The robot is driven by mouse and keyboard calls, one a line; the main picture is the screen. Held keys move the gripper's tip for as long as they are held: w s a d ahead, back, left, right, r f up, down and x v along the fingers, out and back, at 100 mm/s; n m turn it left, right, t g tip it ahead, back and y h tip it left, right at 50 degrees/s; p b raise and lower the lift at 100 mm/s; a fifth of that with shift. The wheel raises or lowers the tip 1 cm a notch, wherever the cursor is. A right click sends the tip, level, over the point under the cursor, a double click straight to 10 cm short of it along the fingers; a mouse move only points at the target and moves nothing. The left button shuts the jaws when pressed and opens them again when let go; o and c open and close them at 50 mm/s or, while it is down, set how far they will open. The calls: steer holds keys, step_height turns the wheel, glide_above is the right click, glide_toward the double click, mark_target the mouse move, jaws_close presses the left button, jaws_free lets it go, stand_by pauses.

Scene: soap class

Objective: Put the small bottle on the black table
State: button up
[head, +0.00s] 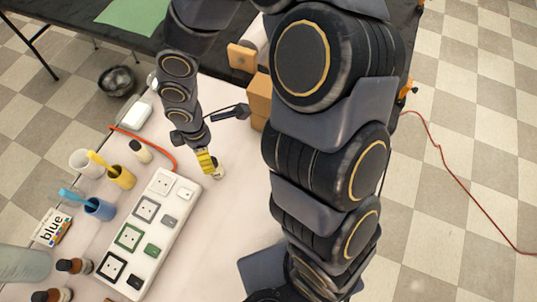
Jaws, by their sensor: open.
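A small pale object, which looks like a small bottle (218,173), stands on the white table just beside the yellow fingertips of my gripper (207,161). My gripper is open, and its fingers partly hide this object; I cannot tell whether they touch it. Another small white bottle with a black cap (141,151) stands to the left, behind the power strip. Two brown bottles with dark caps (74,266) are at the lower left edge. The black table (62,9) lies at the top, past the far edge of the white table, with a green sheet on it.
A large white power strip (150,229) with a red cable lies left of my gripper. Yellow (122,178), blue (99,210) and white cups (85,163) stand beyond it. Brown boxes (259,96) stand at the back. The white surface (222,222) below my gripper is clear.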

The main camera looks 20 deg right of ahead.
steer(key=s+d+r+m, duration=0.6)
steer(key=r, duration=0.2)
steer(key=s+d+r+m+g+h, duration=0.1)
steer(key=s+d+r+m, duration=0.5)
steer(key=r+m, duration=0.1)
steer(key=shift+d+r, duration=0.25)
steer(key=shift+r, duration=0.5)
steer(key=shift+o, duration=0.7)
steer(key=s+m, duration=0.1)
steer(key=s+r+m, duration=0.1)
steer(key=s, duration=0.1)
steer(key=s+r+m, duration=0.1)
steer(key=shift+s+a+r+m+g+y, duration=0.1)
steer(key=shift+s+a+m+g+y, duration=0.3)
steer(key=shift+s+a+r, duration=0.1)
steer(key=shift+s+a, duration=0.05)
steer(key=shift+s, duration=0.1)
